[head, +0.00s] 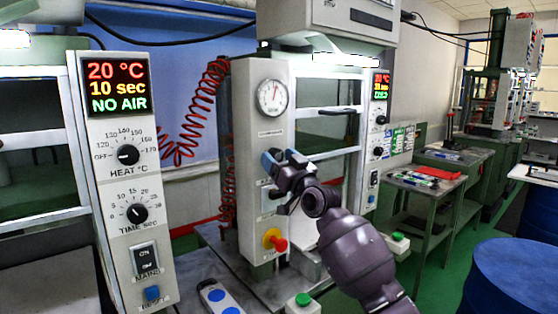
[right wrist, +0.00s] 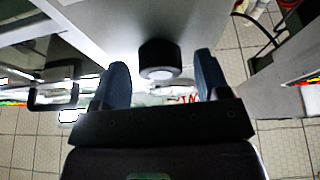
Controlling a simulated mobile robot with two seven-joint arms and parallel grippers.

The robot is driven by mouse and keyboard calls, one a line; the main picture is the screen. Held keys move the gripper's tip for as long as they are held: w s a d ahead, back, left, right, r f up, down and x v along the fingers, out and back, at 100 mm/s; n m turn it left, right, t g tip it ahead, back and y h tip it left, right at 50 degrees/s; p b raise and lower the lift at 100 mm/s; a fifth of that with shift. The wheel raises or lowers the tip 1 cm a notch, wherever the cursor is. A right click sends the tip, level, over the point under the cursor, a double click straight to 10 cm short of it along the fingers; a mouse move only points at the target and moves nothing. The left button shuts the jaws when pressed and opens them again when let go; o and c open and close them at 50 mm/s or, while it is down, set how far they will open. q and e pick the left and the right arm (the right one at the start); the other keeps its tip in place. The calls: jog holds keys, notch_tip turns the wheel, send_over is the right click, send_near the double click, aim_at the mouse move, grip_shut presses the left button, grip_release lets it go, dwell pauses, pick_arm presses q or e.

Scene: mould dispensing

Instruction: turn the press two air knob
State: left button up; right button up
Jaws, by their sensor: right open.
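The press two front column (head: 265,130) stands in the middle of the head view, with a round pressure gauge (head: 272,97) near its top. My right gripper (head: 280,162) is at this column below the gauge, with its blue fingers toward the panel. In the right wrist view a black round knob (right wrist: 160,58) with a pale end stands out from the panel between the tips of my open fingers. A gap shows on each side of it. In the head view my gripper hides the knob. My left gripper is not in view.
A red knob on a yellow plate (head: 275,240) sits lower on the same column. A control panel (head: 125,170) reading NO AIR is at left. A green button box (head: 303,303) is in front, and a blue drum (head: 515,275) stands at right.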

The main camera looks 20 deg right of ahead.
jog(key=shift+c, duration=0.3)
jog(key=c, duration=0.9)
jog(key=shift+o, duration=0.2)
jog(key=shift+w+f+n+y+b, duration=0.15)
jog(key=shift+n+y+b, duration=0.45)
jog(key=shift+n, duration=0.4)
jog(key=shift+d+f+n+g+y+b, duration=0.1)
jog(key=shift+n+g+y+b, duration=0.45)
jog(key=shift+n, duration=0.45)
jog(key=n+y+b, duration=0.1)
jog(key=n, duration=0.2)
jog(key=shift+g, duration=0.35)
jog(key=n, duration=0.1)
jog(key=n+g+y, duration=0.1)
jog(key=n, duration=0.1)
jog(key=shift+r, duration=0.35)
jog(key=shift+n+g+y, duration=0.45)
jog(key=shift+n+g, duration=0.05)
jog(key=shift+n, duration=0.8)
